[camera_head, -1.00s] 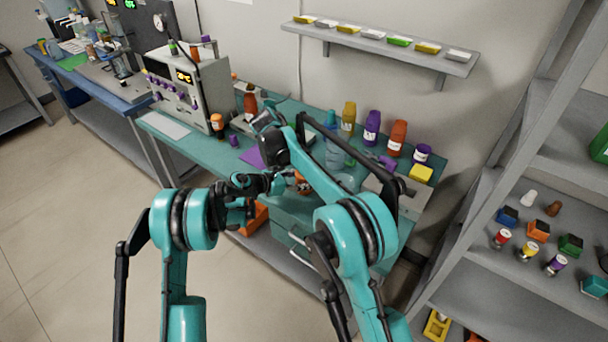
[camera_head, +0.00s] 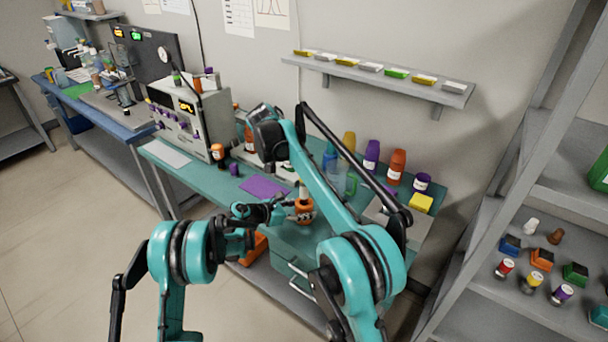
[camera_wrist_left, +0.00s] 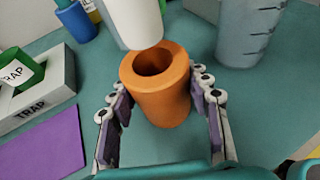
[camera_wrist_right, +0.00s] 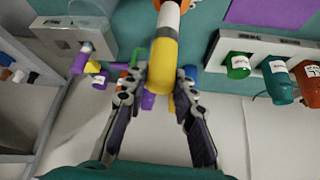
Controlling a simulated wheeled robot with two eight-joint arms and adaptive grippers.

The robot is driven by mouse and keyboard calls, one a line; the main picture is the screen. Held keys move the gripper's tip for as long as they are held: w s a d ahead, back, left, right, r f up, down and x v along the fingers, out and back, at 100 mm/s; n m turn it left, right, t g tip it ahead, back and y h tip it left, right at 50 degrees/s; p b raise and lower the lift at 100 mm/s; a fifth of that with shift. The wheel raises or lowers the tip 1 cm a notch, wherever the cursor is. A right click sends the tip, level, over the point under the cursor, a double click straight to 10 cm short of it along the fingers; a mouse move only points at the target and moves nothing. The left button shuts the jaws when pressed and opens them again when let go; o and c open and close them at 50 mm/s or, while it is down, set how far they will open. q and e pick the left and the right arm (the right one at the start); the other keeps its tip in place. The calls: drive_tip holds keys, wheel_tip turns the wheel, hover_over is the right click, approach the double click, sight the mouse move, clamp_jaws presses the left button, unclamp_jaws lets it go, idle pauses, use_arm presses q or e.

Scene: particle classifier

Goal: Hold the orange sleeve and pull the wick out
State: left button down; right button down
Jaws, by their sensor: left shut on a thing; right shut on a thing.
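The orange sleeve (camera_wrist_left: 158,98) is a hollow cylinder, upright between the fingers of my left gripper (camera_wrist_left: 160,105), which is shut on it. In the head view the sleeve (camera_head: 304,211) is at the tip of my left gripper (camera_head: 284,211), over the front of the teal bench. The wick (camera_wrist_right: 163,62) is a rod with a yellow part and a white part. My right gripper (camera_wrist_right: 158,95) is shut on its yellow part. In the left wrist view the wick's white end (camera_wrist_left: 132,20) is above the sleeve's dark, open hole. In the head view my right fingertips are hard to make out.
A purple mat (camera_head: 265,187) lies on the teal bench. Bottles, including a purple one (camera_head: 371,155) and an orange one (camera_head: 396,166), stand at the back. A clear beaker (camera_wrist_left: 251,35) is close to the sleeve. A grey trap box (camera_wrist_left: 38,95) is at left. Shelving stands at right.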

use_arm(q)
drive_tip(key=c, duration=0.6)
unclamp_jaws()
drive_tip(key=shift+c, duration=0.2)
